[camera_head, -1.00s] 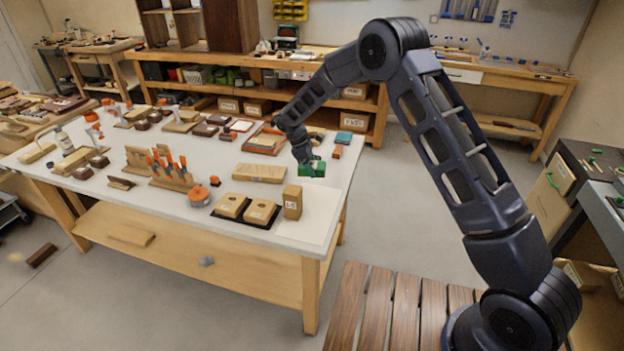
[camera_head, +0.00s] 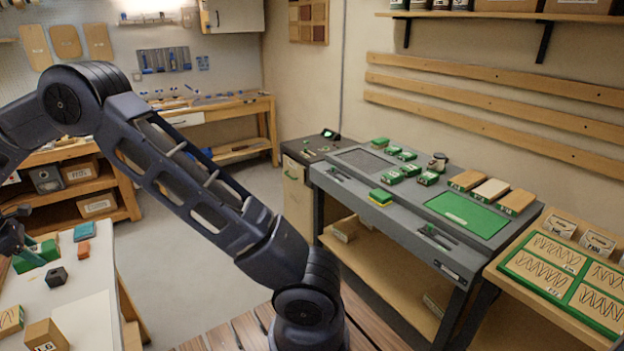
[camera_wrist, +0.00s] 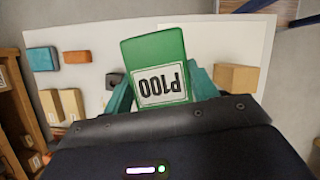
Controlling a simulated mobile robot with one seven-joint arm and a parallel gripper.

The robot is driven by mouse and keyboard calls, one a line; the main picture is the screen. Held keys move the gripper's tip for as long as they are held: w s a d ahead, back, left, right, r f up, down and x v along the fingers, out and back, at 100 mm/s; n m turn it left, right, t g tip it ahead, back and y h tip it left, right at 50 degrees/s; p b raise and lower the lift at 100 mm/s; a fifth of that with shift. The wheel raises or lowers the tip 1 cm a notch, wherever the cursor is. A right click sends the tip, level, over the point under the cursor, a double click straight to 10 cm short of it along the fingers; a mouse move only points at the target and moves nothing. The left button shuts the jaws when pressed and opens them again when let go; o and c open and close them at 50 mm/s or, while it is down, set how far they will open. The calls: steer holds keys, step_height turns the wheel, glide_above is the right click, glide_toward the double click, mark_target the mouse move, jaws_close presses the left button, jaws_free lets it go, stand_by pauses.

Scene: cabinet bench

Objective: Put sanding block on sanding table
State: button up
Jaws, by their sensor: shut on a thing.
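A green sanding block with a white label reading P100 (camera_wrist: 157,58) fills the middle of the wrist view. My gripper (camera_wrist: 161,90) has its teal fingers shut on the block's two sides. In the head view the green block (camera_head: 38,256) shows at the left edge, over the white-topped bench, with my gripper (camera_head: 20,246) partly cut off by the frame. I cannot tell how far the block is above the bench. The grey sanding table (camera_head: 385,207) stands to the right, with a dark grille (camera_head: 362,161) and a green mat (camera_head: 466,214) on its top.
Several green blocks (camera_head: 403,172), a jar (camera_head: 438,162) and three pads (camera_head: 490,190) stand on the sanding table. A dark block (camera_head: 57,277) and wooden block (camera_head: 46,336) are on the white bench. Bare floor separates the tables.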

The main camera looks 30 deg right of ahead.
steer(key=w+d+r+m+g, duration=0.1)
steer(key=w+d+m, duration=0.2)
steer(key=w+d, duration=0.65)
steer(key=w+d+m+g+y, duration=0.1)
steer(key=w+d+m, duration=0.4)
steer(key=d, duration=0.7)
steer(key=w+d+r+m+g, duration=0.1)
steer(key=w+d+m+g, duration=0.1)
steer(key=w+d, duration=0.8)
steer(key=w+d+r+m+g+y, duration=0.2)
steer(key=d+m, duration=0.8)
steer(key=d, duration=3)
steer(key=s+d+m+t+y, duration=0.1)
steer(key=s+d+m+y, duration=0.1)
steer(key=d, duration=0.8)
steer(key=s+d+m+y, duration=0.1)
steer(key=s+d+m, duration=0.2)
steer(key=d, duration=0.8)
step_height(320, 180, up, 3)
steer(key=m+t+y, duration=0.3)
steer(key=m+t, duration=0.1)
steer(key=m, duration=0.9)
glide_above(406, 191)
steer(key=d, duration=0.2)
steer(key=f, duration=1.9)
steer(key=shift+s+a+f, duration=0.1)
steer(key=shift+a+f, duration=0.05)
steer(key=shift+a, duration=0.1)
